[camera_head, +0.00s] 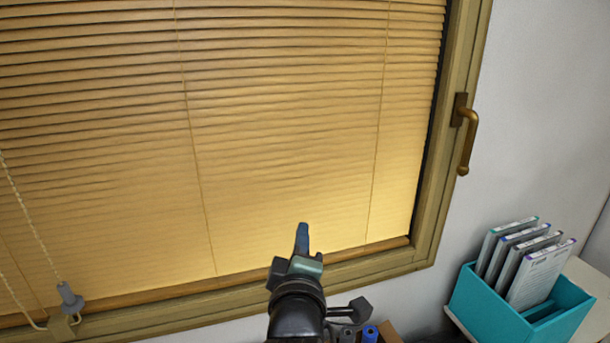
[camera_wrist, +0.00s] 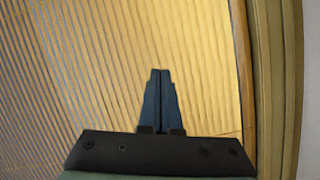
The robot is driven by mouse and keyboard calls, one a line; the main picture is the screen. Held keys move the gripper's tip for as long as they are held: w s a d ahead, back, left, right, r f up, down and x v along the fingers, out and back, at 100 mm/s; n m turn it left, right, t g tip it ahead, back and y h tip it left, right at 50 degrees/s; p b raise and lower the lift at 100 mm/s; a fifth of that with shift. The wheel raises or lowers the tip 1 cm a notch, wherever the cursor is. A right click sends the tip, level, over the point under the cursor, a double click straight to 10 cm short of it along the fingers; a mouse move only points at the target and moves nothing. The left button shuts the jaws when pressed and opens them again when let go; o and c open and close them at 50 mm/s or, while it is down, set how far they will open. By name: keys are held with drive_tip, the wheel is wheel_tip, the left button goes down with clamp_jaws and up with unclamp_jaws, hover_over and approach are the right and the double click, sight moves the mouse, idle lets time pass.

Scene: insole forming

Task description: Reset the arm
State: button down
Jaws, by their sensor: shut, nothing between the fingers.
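My gripper (camera_head: 302,238) shows at the bottom centre of the head view, with blue fingers pointing up in front of a window with closed blinds (camera_head: 290,120). In the wrist view, the two blue fingers of my gripper (camera_wrist: 161,75) are together, with nothing between them. The slats of the blinds (camera_wrist: 90,60) fill most of the wrist view behind the fingers. I cannot tell how far the fingertips are from the blinds. My dark arm hides part of the lower window frame in the head view.
The wooden window frame (camera_head: 432,200) has a brass handle (camera_head: 468,140) on its right side. A teal box (camera_head: 490,305) holding several booklets (camera_head: 540,275) stands at the lower right. A blind cord with a grey weight (camera_head: 70,300) hangs at the lower left.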

drive_tip(key=s+r+m+t, duration=0.2)
drive_tip(key=s+r+m, duration=0.1)
drive_tip(key=r, duration=0.7)
drive_tip(key=s+r+m+t, duration=0.3)
drive_tip(key=s+r+m, duration=0.1)
drive_tip(key=r, duration=0.6)
drive_tip(key=s+r+m+t, duration=0.5)
drive_tip(key=s+r+m, duration=0.2)
drive_tip(key=s+r, duration=0.7)
drive_tip(key=shift+d+r+y, duration=0.2)
drive_tip(key=shift+d+y, duration=0.05)
drive_tip(key=shift+y, duration=0.05)
